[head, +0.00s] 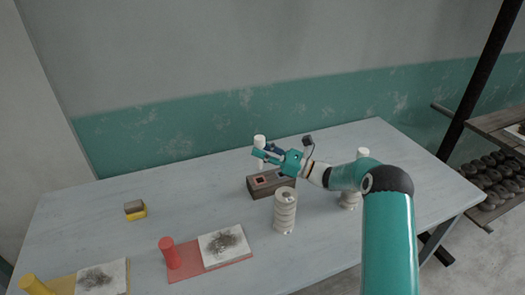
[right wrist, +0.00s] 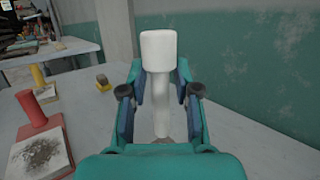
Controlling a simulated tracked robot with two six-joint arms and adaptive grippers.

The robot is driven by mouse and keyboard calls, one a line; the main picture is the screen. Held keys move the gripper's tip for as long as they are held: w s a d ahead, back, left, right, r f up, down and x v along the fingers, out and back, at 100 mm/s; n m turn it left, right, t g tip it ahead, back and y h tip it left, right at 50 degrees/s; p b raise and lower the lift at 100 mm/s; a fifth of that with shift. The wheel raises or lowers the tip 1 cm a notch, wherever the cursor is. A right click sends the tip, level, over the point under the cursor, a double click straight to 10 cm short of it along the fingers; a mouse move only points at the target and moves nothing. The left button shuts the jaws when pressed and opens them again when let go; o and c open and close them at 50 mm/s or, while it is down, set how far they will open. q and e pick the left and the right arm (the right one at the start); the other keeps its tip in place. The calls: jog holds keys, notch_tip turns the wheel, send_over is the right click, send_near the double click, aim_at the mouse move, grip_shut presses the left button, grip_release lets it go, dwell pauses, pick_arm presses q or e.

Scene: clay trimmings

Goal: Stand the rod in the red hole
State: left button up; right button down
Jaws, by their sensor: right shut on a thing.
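The rod (head: 259,141) is white with a thicker head and is held roughly upright in my right gripper (head: 266,156). In the right wrist view the rod (right wrist: 160,105) stands between the two fingers, its wide head above them. The dark brown block (head: 283,184) sits on the table below the gripper. The red hole (head: 259,180) shows as a red-rimmed square in its top, toward its left end. The rod's lower end appears close above the block; I cannot tell whether it touches. My left gripper is not in view.
A ribbed pale column (head: 285,212) stands just in front of the block, and another (head: 349,199) behind my right arm. A red cylinder (head: 169,252) stands on a red board at front left. A small yellow-brown block (head: 135,209) lies left.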

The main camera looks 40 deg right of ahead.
aim_at(263, 138)
jog(key=shift+b, duration=0.35)
dwell(0.7)
notch_tip(263, 138, down, 6)
jog(key=b, duration=0.5)
jog(key=shift+f, duration=0.15)
dwell(1.9)
jog(key=c, duration=0.8)
grip_release()
jog(key=shift+o, duration=0.2)
notch_tip(263, 138, up, 10)
jog(key=shift+r, duration=0.1)
jog(key=shift+r, duration=0.1)
